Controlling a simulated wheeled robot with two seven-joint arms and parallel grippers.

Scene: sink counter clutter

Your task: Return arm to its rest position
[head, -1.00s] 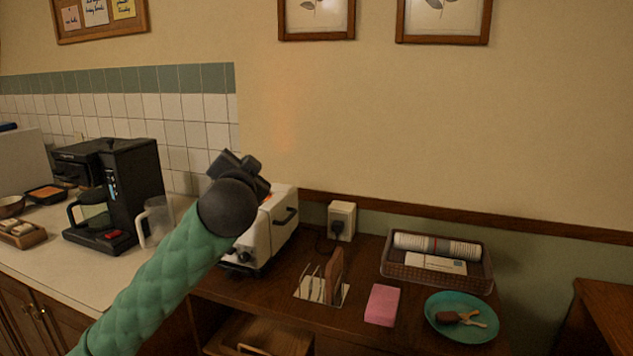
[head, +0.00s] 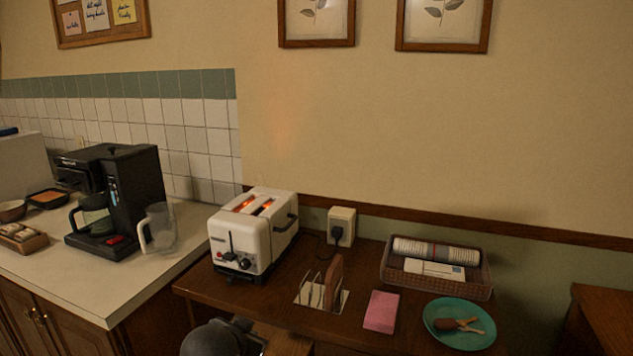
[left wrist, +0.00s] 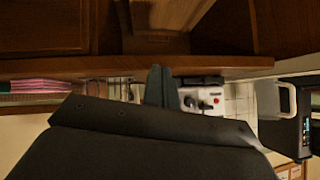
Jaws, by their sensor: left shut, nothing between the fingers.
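My left gripper (head: 247,336) is low at the bottom edge of the head view, in front of the wooden cabinet and below its top. Only its dark wrist and part of the gripper show there. In the left wrist view its fingers (left wrist: 160,86) are together with nothing between them. The white toaster (head: 254,232) stands on the cabinet top, its slots glowing orange. It also shows in the left wrist view (left wrist: 205,101), beyond the fingers. My right gripper is not in view.
A coffee maker (head: 130,195) and a clear jug (head: 160,227) stand on the left counter.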

